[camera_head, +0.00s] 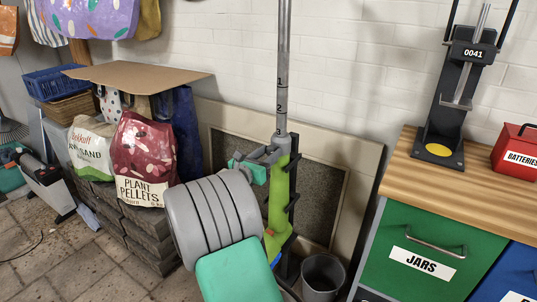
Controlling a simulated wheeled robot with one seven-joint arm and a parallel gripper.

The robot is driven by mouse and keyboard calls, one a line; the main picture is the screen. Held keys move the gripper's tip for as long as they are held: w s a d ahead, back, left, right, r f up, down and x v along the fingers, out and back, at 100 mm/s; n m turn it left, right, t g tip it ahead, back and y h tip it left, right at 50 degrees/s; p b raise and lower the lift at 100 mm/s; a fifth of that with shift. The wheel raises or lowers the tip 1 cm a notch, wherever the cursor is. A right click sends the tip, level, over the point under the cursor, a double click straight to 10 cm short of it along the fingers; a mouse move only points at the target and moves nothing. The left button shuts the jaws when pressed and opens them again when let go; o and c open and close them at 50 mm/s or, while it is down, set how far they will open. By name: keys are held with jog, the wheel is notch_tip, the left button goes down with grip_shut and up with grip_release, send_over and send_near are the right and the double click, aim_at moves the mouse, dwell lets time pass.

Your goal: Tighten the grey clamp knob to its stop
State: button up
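A grey pole (284,70) with number marks stands upright in a yellow-green holder (279,195). My grey and teal arm crosses the middle foreground and reaches up to the holder's top. My gripper (268,154) is at the holder's upper left, near where the pole enters it. It is small here, and I cannot tell whether its fingers are open or shut. I cannot pick out the grey clamp knob for sure; grey parts overlap there, and it may be hidden by my gripper. No contact can be made out.
A dark bucket (323,275) stands right of the holder. At right, a wooden bench (480,184) has a black press (452,95), a red batteries box (519,150) and a green JARS drawer (430,250). Bags (146,160) stand on stacked blocks (135,235) at left. A framed panel (330,190) leans behind.

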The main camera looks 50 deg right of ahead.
grip_shut()
